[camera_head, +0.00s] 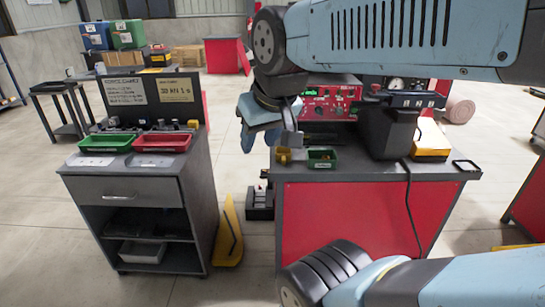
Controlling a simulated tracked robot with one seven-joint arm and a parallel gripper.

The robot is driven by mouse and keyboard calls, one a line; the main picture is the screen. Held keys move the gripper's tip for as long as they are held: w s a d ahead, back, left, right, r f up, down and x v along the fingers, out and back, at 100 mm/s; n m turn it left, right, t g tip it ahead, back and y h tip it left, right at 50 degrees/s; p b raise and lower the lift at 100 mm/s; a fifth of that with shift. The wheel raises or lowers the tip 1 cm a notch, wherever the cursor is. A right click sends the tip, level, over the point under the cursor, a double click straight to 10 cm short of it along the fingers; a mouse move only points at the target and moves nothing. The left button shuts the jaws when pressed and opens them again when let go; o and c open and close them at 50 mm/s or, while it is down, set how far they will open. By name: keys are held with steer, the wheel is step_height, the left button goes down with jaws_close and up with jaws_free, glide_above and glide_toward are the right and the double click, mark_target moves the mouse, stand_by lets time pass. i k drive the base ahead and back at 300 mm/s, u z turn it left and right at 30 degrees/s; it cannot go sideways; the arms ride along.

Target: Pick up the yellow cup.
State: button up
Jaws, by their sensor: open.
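A small yellow cup-like object (284,155) stands at the front left of the table with the red front (345,228), beside a small green bin. It is small in the picture and its shape is hard to make out. My gripper (270,133) is above and a little left of this object, apart from it, near the table's left edge. The gripper is open and I see nothing between its fingers.
The green bin (321,158) is right of the yellow object. A red control panel (328,103) and a dark machine (388,130) stand behind. A grey cabinet (141,222) with green (106,143) and red (162,142) trays is left. A yellow stand (229,235) is between.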

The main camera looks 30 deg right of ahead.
mark_target(283, 157)
steer(key=z, duration=0.05)
steer(key=i, duration=0.9)
steer(key=u, duration=0.05)
